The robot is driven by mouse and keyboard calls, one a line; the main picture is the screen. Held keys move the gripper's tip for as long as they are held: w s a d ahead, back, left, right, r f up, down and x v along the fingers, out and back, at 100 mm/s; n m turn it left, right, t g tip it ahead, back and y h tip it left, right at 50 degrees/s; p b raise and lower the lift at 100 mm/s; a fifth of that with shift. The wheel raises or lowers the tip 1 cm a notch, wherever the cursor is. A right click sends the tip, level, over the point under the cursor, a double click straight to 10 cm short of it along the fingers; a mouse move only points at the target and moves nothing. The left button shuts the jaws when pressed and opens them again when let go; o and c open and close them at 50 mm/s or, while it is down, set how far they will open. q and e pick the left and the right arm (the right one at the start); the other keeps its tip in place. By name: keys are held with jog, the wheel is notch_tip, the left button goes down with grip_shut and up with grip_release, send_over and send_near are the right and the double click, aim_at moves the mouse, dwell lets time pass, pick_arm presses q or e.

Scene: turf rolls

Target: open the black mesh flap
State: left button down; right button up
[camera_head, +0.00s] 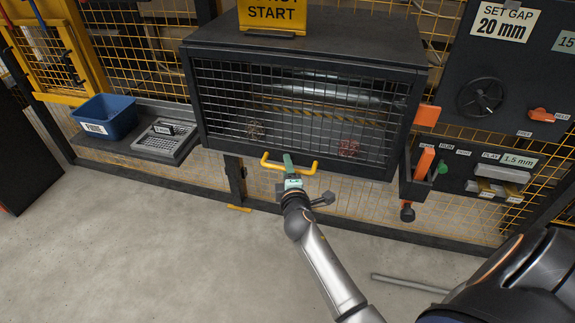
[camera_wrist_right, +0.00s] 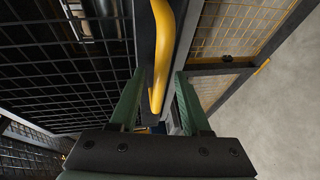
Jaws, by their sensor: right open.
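The black mesh flap (camera_head: 300,112) covers the front of a dark box-shaped housing and looks closed. A yellow handle (camera_head: 306,168) sticks out at the middle of its lower edge. My right gripper (camera_head: 288,161) is at this handle. In the right wrist view the gripper's green fingers (camera_wrist_right: 160,95) are open, with the yellow handle (camera_wrist_right: 161,50) running between them. I cannot tell whether either finger touches it. The mesh (camera_wrist_right: 60,75) fills the left of that view. My left gripper is not in view.
A blue bin (camera_head: 104,116) and a grey tray (camera_head: 163,140) stand on a ledge at left. An orange-handled tool (camera_head: 424,163) sits in a holder right of the flap. A handwheel panel (camera_head: 482,97) is farther right. The concrete floor (camera_head: 160,240) in front is mostly clear.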

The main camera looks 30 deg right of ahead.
grip_shut()
dwell(0.4)
dwell(1.1)
